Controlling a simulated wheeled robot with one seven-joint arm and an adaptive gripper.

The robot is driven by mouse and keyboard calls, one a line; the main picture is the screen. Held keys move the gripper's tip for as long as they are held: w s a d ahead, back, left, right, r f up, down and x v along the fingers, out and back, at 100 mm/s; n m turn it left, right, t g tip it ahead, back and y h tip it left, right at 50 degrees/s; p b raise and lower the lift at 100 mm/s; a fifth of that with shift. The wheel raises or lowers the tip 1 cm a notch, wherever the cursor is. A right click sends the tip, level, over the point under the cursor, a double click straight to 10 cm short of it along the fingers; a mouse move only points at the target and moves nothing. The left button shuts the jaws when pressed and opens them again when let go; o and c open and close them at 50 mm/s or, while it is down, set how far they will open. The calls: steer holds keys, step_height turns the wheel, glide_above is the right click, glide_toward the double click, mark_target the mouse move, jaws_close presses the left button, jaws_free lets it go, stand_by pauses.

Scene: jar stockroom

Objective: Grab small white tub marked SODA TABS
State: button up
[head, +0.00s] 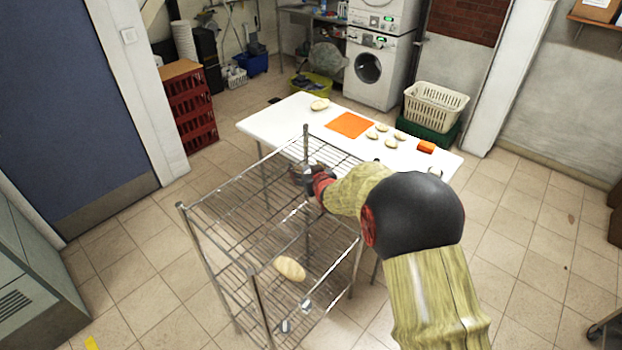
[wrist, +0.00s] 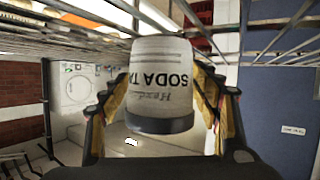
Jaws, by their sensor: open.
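The white tub (wrist: 160,75) with dark lettering reading "SODA TA…" fills the middle of the wrist view. Its dark lid end points down in that picture, and its other end is at the wire shelf bars. My gripper (wrist: 162,110) is open, with one finger on each side of the tub. Whether the fingers touch it I cannot tell. In the head view my gripper (head: 308,174) is at the top level of the wire rack, near its far corner post. My arm hides part of that area, and the tub cannot be made out clearly there.
The wire rack (head: 222,212) has metal posts around my gripper. A pale oval object (head: 289,268) lies lower in it. Floor is clear at left.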

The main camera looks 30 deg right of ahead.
steer(key=shift+c, duration=0.7)
steer(key=c, duration=1.4)
steer(key=shift+r, duration=0.1)
jaws_close()
